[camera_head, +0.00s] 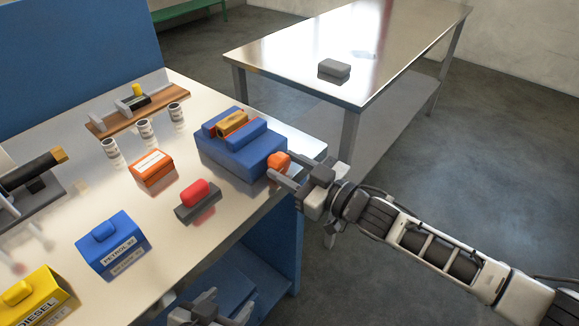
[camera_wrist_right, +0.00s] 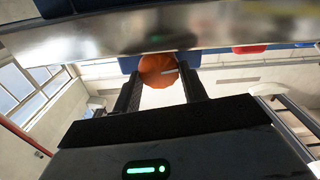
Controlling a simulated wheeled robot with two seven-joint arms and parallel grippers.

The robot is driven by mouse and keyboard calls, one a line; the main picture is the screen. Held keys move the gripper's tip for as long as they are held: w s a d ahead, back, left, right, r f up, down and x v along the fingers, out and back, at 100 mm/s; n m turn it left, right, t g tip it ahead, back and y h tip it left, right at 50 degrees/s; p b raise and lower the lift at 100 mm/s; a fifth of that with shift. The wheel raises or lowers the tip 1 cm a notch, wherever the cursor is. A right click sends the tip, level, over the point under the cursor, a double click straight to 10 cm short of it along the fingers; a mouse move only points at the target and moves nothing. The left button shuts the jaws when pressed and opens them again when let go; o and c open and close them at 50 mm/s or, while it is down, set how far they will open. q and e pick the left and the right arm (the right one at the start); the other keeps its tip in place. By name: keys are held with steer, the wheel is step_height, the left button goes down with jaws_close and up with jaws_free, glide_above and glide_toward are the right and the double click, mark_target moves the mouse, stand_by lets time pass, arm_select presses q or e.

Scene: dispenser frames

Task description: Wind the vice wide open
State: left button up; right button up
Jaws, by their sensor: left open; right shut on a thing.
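The blue vice (camera_head: 240,155) stands at the right end of the bench. An orange-brown block (camera_head: 232,123) sits between its two blue jaws. Its round orange knob (camera_head: 279,160) faces the bench's right edge. My right gripper (camera_head: 280,170) is shut on the orange knob, which also shows between the two dark fingers in the right wrist view (camera_wrist_right: 158,70). The fingers partly hide the knob in the head view. My left gripper (camera_head: 220,312) is open and empty at the bottom edge, low in front of the bench and away from the vice; it is partly cut off.
On the bench (camera_head: 150,225) stand an orange box (camera_head: 151,168), a grey block with a red top (camera_head: 197,200), a blue petrol can (camera_head: 112,243), a yellow diesel can (camera_head: 40,300) and several small cylinders (camera_head: 144,129). A metal table (camera_head: 290,55) stands behind, with floor between.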

steer(key=n, duration=0.3)
steer(key=o, duration=1)
steer(key=shift+c, duration=0.2)
steer(key=b+v, duration=0.1)
steer(key=v, duration=1.5)
steer(key=shift+a, duration=0.1)
